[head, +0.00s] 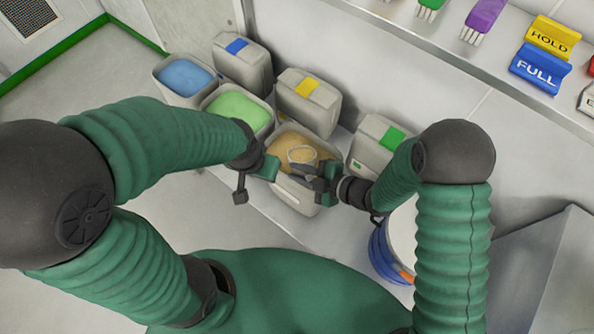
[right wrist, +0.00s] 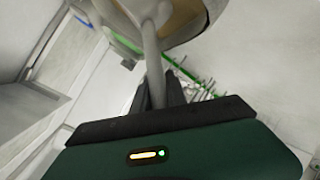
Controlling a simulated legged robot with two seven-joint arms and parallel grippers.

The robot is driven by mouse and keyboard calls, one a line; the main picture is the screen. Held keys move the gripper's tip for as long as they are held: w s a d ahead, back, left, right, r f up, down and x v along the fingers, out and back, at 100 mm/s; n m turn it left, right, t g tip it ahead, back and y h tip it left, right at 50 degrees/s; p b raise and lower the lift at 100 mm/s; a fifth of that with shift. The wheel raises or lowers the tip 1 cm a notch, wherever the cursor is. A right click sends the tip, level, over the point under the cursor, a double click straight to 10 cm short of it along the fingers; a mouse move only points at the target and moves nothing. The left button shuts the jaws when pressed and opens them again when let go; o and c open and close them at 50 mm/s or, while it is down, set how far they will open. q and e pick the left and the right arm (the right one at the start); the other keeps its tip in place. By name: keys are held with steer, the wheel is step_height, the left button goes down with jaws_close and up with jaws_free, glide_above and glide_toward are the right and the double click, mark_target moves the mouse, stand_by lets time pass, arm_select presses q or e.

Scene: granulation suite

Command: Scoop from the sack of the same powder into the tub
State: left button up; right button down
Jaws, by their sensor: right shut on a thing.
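My right gripper (head: 325,184) is shut on the handle of a pale scoop (head: 302,154). The handle (right wrist: 150,60) also runs up from the jaws in the right wrist view. The scoop's bowl is over an open pale container of tan powder (head: 284,141). Tan colour shows at the bowl, but I cannot tell how much powder is in it. My left gripper (head: 256,180) is at that container's left side; its jaw gap is unclear. Open containers of green powder (head: 238,107) and blue powder (head: 184,77) stand further left.
A blue drum (head: 384,256) is at right, partly behind my arm. A shelf holds a yellow HOLD sign (head: 552,38) and a blue FULL sign (head: 538,70).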

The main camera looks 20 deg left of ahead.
steer(key=shift+d+r, duration=0.15)
steer(key=shift+r, duration=0.7)
steer(key=shift+n+t+y, duration=0.9)
steer(key=r, duration=0.1)
steer(key=s+r+b, duration=0.1)
steer(key=r, duration=0.1)
steer(key=r+b, duration=0.1)
steer(key=r, duration=0.1)
steer(key=shift+s+d+r, duration=0.15)
steer(key=shift+s+r, duration=0.05)
steer(key=shift+s, duration=0.2)
